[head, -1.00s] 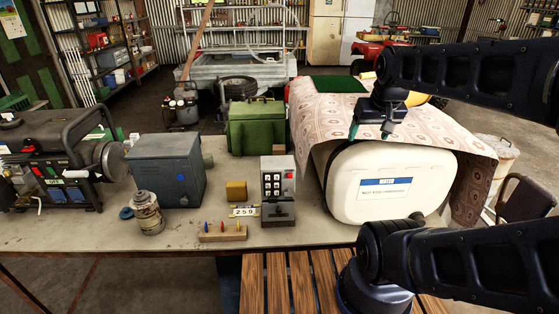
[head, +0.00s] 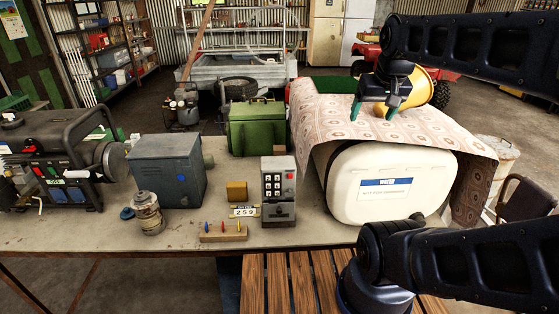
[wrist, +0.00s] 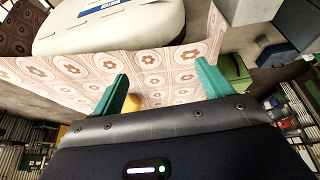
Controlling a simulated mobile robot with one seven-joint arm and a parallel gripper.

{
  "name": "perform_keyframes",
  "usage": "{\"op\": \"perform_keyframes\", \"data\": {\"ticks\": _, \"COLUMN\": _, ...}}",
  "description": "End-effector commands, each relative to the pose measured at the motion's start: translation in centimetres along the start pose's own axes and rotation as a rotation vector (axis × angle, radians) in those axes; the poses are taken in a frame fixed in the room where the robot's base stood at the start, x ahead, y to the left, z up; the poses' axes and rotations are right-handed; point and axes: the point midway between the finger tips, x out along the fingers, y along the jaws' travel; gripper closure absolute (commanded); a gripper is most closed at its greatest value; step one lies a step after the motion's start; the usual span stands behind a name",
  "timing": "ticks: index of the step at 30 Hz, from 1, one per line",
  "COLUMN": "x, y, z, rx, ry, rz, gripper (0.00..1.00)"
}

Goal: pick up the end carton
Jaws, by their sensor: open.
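My gripper (head: 371,110) is open and empty, above the patterned cloth (head: 313,125) that drapes over the white water tank (head: 386,188). Its two green fingers are apart and also show in the wrist view (wrist: 162,88), with the cloth (wrist: 60,78) beyond them. I cannot make out anything that is surely the end carton. A yellow rounded thing (head: 424,86) is partly hidden behind my wrist; a bit of yellow also shows between the fingers in the wrist view. A small mustard-yellow block (head: 236,191) stands on the bench, well left of my gripper.
The bench (head: 100,233) holds a generator (head: 60,165), a blue-grey metal box (head: 166,170), a lantern (head: 147,212), a keypad box (head: 278,190), a peg rack (head: 222,232) and a green chest (head: 257,127). A green mat (head: 338,85) lies behind the cloth.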

Motion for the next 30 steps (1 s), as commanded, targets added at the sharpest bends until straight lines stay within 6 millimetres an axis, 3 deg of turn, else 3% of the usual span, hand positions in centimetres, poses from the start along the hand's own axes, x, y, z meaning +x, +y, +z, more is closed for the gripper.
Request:
{"op": "perform_keyframes", "data": {"ticks": 8, "x": 0.4, "y": -0.7, "z": -4.6, "rx": 0.008, "ry": -0.015, "rz": -0.022, "gripper": 0.22}}
{"op": "perform_keyframes", "data": {"ticks": 17, "x": 1.9, "y": -2.9, "z": -12.7, "rx": 0.029, "ry": -0.03, "rz": -0.041, "gripper": 0.22}}
{"op": "perform_keyframes", "data": {"ticks": 30, "x": 7.2, "y": -9.8, "z": -24.5, "rx": 0.052, "ry": -0.043, "rz": -0.028, "gripper": 0.22}}
